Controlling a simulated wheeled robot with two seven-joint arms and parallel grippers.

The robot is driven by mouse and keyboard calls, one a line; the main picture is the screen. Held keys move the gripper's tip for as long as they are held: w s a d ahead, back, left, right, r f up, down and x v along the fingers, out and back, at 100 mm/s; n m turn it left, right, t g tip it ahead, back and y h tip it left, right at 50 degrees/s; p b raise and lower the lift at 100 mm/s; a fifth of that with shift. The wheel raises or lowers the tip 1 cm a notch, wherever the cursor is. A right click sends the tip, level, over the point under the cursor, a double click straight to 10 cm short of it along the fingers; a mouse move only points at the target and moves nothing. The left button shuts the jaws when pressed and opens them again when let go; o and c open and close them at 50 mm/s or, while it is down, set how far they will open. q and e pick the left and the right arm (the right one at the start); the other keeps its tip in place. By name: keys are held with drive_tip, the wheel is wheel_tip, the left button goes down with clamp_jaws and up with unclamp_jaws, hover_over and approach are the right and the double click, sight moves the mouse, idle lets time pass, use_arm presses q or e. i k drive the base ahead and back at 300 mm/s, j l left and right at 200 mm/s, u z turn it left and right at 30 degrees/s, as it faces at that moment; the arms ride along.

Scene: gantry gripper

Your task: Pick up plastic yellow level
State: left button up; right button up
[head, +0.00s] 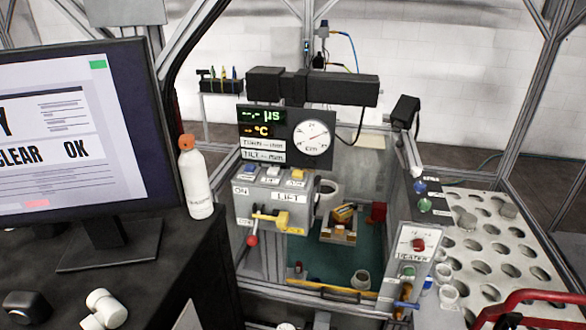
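A small yellow-orange piece (343,212) lies on a tan block (338,232) inside the machine's green-floored bay. It is small in the head view, and I cannot tell for sure that it is the level. A yellow handle (282,219) sticks out from the front of the grey control box, beside a lever with a red knob (252,240). Neither of my grippers can be made out in the head view.
A monitor (75,140) and a white bottle with an orange cap (195,178) stand on the dark desk at left. White cylindrical pieces (103,309) lie in front. A gauge panel (287,136) rises above the bay. A perforated table (500,245) and red tubing (530,297) are at right.

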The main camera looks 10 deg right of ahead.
sight(345, 211)
drive_tip(key=z, duration=0.9)
drive_tip(key=i+l+z, duration=0.25)
drive_tip(key=z, duration=0.2)
drive_tip(key=i+l+z, duration=0.25)
drive_tip(key=z, duration=0.2)
drive_tip(key=i, duration=0.1)
